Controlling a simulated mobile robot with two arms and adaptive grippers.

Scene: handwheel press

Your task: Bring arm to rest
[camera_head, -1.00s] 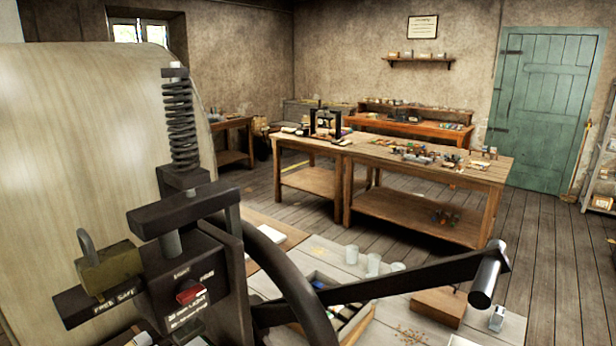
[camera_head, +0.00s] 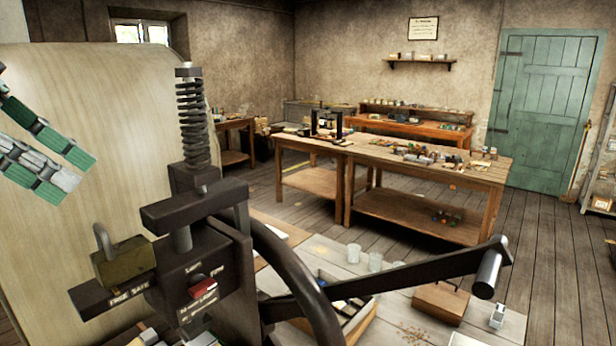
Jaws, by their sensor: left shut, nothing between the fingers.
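My left gripper (camera_head: 76,170) reaches in from the left edge, with green and grey segmented fingers. It is shut and empty, in front of the pale wooden panel and apart from the press. The dark press (camera_head: 200,262) stands at lower left with an upright spring (camera_head: 194,125), a brass padlock (camera_head: 125,260) and a red switch (camera_head: 203,289). Its handwheel (camera_head: 290,272) has a long crank arm (camera_head: 405,276) pointing right, ending in a handle (camera_head: 487,274). My right gripper is not in view.
A pale bench (camera_head: 340,257) bears cups (camera_head: 353,253), a divided tray (camera_head: 345,312) and a wooden block (camera_head: 440,302). The large curved wooden panel (camera_head: 90,130) fills the left side. A long worktable (camera_head: 430,175) stands behind, with open floor around it.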

